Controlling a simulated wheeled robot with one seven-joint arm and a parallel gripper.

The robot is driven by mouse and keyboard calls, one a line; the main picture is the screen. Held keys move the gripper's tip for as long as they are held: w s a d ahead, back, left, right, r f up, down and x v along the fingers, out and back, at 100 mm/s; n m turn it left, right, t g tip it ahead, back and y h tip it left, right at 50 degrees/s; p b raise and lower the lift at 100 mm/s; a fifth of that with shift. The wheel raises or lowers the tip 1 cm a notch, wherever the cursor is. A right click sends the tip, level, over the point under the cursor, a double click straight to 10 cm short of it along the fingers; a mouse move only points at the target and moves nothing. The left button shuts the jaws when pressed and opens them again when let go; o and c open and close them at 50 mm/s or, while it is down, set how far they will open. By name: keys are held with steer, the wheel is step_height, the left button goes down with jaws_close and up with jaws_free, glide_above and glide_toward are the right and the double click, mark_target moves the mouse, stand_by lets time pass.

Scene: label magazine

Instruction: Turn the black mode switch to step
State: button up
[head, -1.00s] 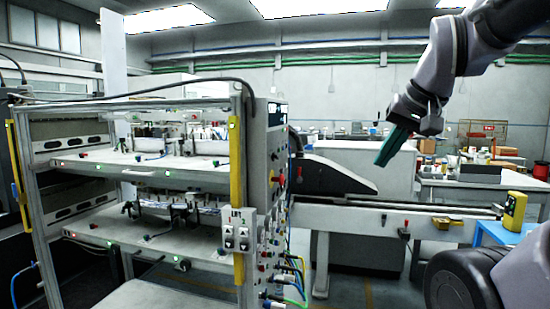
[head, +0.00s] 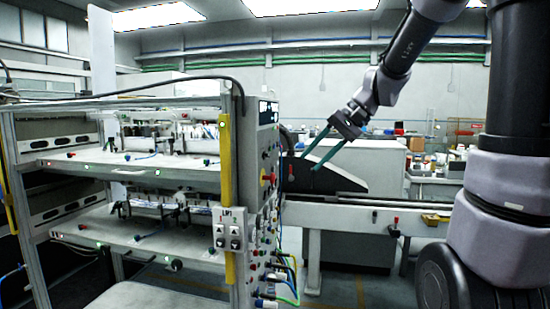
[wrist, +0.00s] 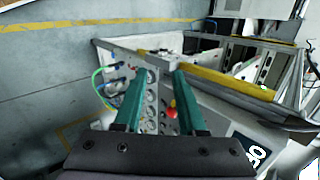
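The control panel (head: 268,143) is the narrow grey right-hand face of the rack, with a dark display at its top and several small knobs and buttons. It also shows between my fingers in the wrist view (wrist: 158,92). A red knob on yellow (head: 268,178) is on it and shows in the wrist view (wrist: 172,111). Several dark knobs are on the panel, but their labels are too small to tell which is the mode switch or where it points. My gripper (head: 309,162) has green fingers, open and empty, right of the panel and apart from it; the wrist view shows them (wrist: 162,75) spread.
A grey box with two black switches (head: 228,230) is on the rack's front post, beside a yellow strip (head: 226,155). Cables (head: 290,280) hang low on the panel. A conveyor (head: 345,212) runs right from the rack. A dark sloped cover (head: 325,178) stands behind my gripper.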

steer(key=w+a+f+m+y, duration=0.15)
steer(key=w+y, duration=0.25)
steer(key=w, duration=0.6)
steer(key=m+t+y, duration=0.2)
steer(key=t+y, duration=0.1)
steer(key=y, duration=0.2)
glide_toward(269, 156)
steer(key=x, duration=0.8)
steer(key=shift+w+d, duration=0.1)
jaws_close()
